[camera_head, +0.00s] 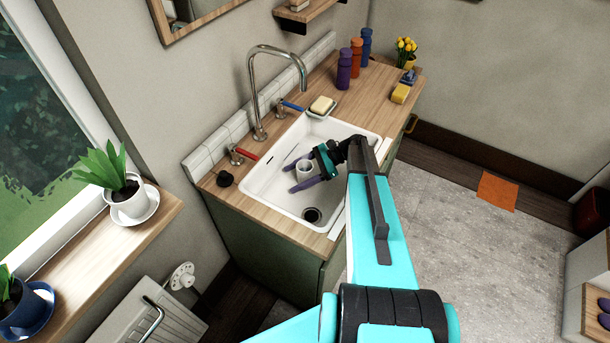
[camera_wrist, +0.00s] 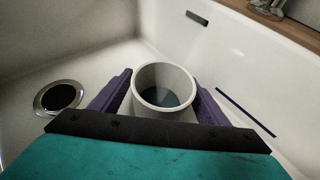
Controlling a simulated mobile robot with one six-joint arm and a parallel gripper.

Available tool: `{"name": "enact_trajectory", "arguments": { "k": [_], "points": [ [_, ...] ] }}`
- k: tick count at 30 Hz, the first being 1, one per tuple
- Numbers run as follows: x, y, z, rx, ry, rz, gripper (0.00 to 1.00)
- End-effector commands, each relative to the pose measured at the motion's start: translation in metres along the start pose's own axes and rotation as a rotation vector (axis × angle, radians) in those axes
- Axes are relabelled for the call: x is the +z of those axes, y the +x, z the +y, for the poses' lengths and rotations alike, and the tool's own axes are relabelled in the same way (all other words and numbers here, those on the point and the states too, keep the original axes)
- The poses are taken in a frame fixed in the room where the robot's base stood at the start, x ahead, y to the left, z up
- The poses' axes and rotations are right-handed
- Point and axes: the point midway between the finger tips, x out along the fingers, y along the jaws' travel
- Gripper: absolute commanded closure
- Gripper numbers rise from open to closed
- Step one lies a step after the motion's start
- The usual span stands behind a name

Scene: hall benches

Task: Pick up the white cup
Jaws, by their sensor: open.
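The white cup (camera_head: 304,167) stands upright in the white sink (camera_head: 262,188). In the wrist view the cup (camera_wrist: 137,83) shows its round rim and a dark bluish inside. My gripper (camera_head: 297,176) reaches down into the sink from the right. Its purple fingers are open, one on each side of the cup, and in the wrist view my gripper (camera_wrist: 160,95) has the cup between them. A narrow gap seems to show at the fingers, but I cannot tell whether either one touches the cup. The cup's lower part is hidden by the gripper body in the wrist view.
The drain (camera_head: 312,214) is at the sink's near end. A tall faucet (camera_head: 257,90) rises behind the sink. A soap dish with soap (camera_head: 322,105) sits at the far rim. Several bottles (camera_head: 345,72) and a yellow sponge (camera_head: 400,93) stand on the wooden counter (camera_head: 375,100).

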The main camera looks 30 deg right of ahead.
Motion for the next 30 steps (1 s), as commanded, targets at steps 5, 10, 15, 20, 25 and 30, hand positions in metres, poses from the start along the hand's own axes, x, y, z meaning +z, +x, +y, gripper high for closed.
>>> {"name": "enact_trajectory", "arguments": {
  "k": [5,10,15,20,25,30],
  "points": [
    [0.0003,0.0009,-0.0001,0.0,0.0,0.0,0.31],
    [0.0002,0.0008,-0.0001,0.0,0.0,0.0,0.31],
    [0.0,0.0005,-0.0001,0.0,0.001,0.0,0.31],
    [0.0,0.0003,0.0,-0.001,0.001,0.0,0.51],
    [0.0,0.0,-0.0001,-0.001,0.001,0.0,0.76],
    [-0.0001,-0.0002,-0.0001,-0.001,0.001,0.0,0.8]
  ]
}}
